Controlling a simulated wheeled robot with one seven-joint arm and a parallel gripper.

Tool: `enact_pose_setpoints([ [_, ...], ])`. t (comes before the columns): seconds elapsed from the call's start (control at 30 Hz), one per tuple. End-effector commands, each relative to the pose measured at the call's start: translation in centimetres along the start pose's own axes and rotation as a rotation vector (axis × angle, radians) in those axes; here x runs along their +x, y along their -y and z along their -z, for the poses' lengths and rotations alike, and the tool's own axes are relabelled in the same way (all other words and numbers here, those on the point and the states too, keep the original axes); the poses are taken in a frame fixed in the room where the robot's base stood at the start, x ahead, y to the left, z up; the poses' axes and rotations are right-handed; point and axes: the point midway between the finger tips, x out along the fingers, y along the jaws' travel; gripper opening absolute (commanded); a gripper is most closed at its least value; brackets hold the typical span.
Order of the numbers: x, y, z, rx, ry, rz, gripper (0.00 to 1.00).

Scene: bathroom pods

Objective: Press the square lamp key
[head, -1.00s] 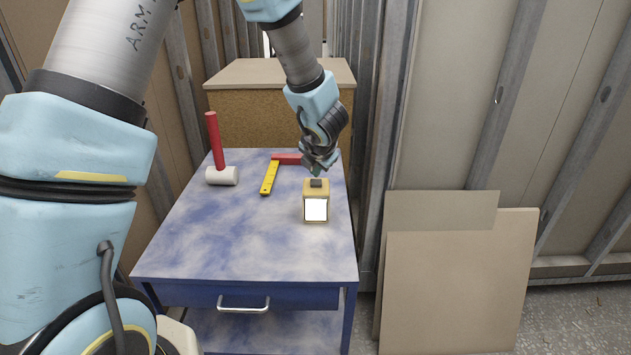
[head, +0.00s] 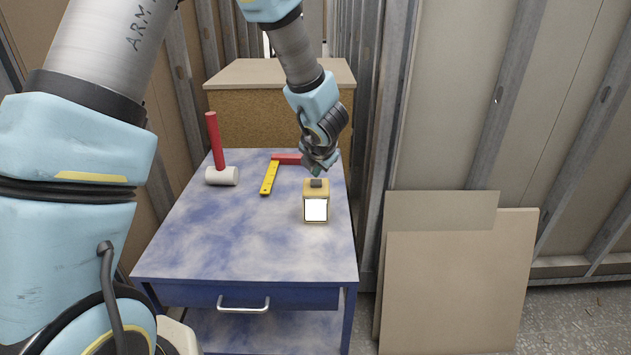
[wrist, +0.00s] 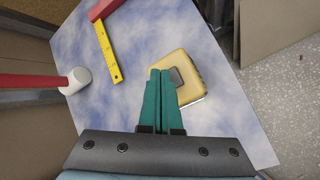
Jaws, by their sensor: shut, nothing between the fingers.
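The lamp (head: 306,213) is a small yellow box with a lit white front, standing on the right half of the blue table. Its square dark key (head: 316,183) is on top. In the wrist view the yellow lamp top (wrist: 188,92) and the grey key (wrist: 177,76) show just right of my fingertips. My gripper (head: 316,172) is shut and empty, its teal fingers (wrist: 160,72) together, pointing down just above the key. In the wrist view the fingers overlap the lamp's left side. I cannot tell whether the tips touch the key.
A red-handled mallet (head: 217,150) stands on its white head at the table's left. A red and yellow square (head: 270,178) lies behind and left of the lamp. The blue-white tabletop (head: 240,240) is clear in front. Board panels (head: 455,280) lean to the right.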

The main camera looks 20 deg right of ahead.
Motion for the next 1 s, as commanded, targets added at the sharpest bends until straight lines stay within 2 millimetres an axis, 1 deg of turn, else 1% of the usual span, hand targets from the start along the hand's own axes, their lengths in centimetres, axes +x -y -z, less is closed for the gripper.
enact_pose_setpoints([
  [0.3, 0.05, 0.03, 0.02, 0.000, 0.000, 0.000, 0.00],
  [0.6, 0.76, 0.44, 0.40, 0.000, 0.000, 0.000, 0.00],
  [1.0, 0.74, 0.41, 0.41, 0.000, 0.000, 0.000, 0.00],
])
